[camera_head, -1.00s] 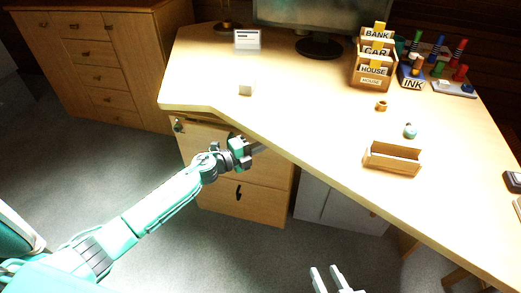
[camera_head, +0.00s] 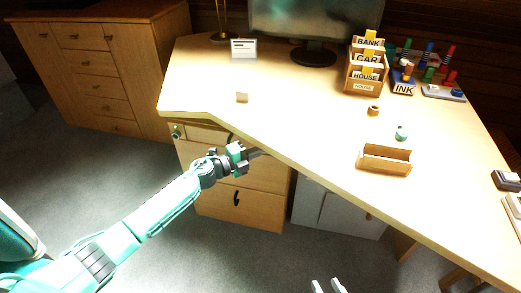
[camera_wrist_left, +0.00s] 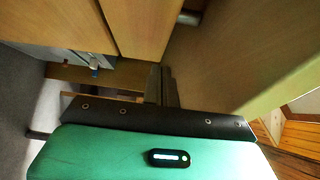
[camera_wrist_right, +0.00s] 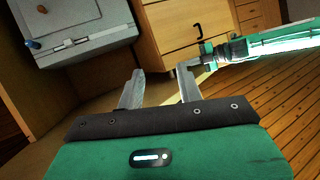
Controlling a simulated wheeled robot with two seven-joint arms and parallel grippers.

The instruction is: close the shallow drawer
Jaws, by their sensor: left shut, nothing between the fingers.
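The shallow drawer (camera_head: 207,134) is the thin top front of the wooden desk pedestal, just under the desk edge, partly hidden by my left arm. How far it stands out is hard to tell. My left gripper (camera_head: 258,153) is shut and empty in front of the pedestal's upper right part. In the left wrist view its fingers (camera_wrist_left: 165,86) are together close to wooden panels; contact cannot be told. My right gripper (camera_head: 328,286) is at the bottom edge, away from the drawer. In the right wrist view its fingers (camera_wrist_right: 158,88) are apart with nothing between them.
The desk top (camera_head: 285,115) overhangs the pedestal. A deeper drawer with a dark handle (camera_head: 237,198) is below. A light grey cabinet (camera_head: 340,212) stands under the desk to the right. A wooden cabinet (camera_head: 95,75) stands at the left. The floor in front is clear.

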